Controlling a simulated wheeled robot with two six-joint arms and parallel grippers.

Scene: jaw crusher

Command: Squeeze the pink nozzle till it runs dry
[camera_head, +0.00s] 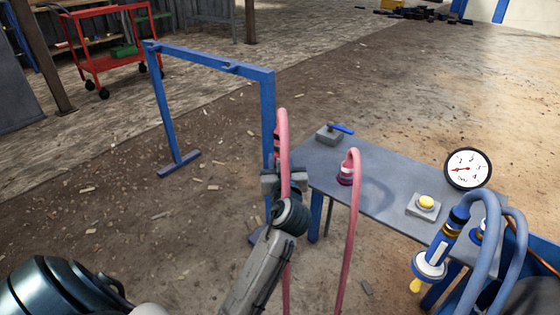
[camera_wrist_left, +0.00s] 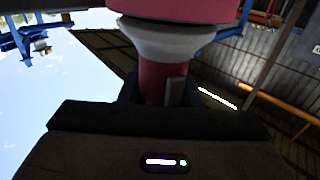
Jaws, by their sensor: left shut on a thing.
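The pink nozzle (camera_wrist_left: 165,80) fills the upper middle of the left wrist view, with a pale collar above its red-pink body. My left gripper (camera_head: 284,182) is shut on it and holds it upright, left of the grey table. In the head view the nozzle (camera_head: 277,145) is partly hidden by its pink hose (camera_head: 283,135) and by my gripper. No stream or drip shows. My right gripper is not in view.
The grey table (camera_head: 315,162) carries a blue-levered valve (camera_head: 338,129), a yellow button (camera_head: 426,202) and a round gauge (camera_head: 468,168) with a red needle pointing left. A blue nozzle (camera_head: 449,232) with blue hoses stands at right. A blue frame (camera_head: 210,60) stands behind left.

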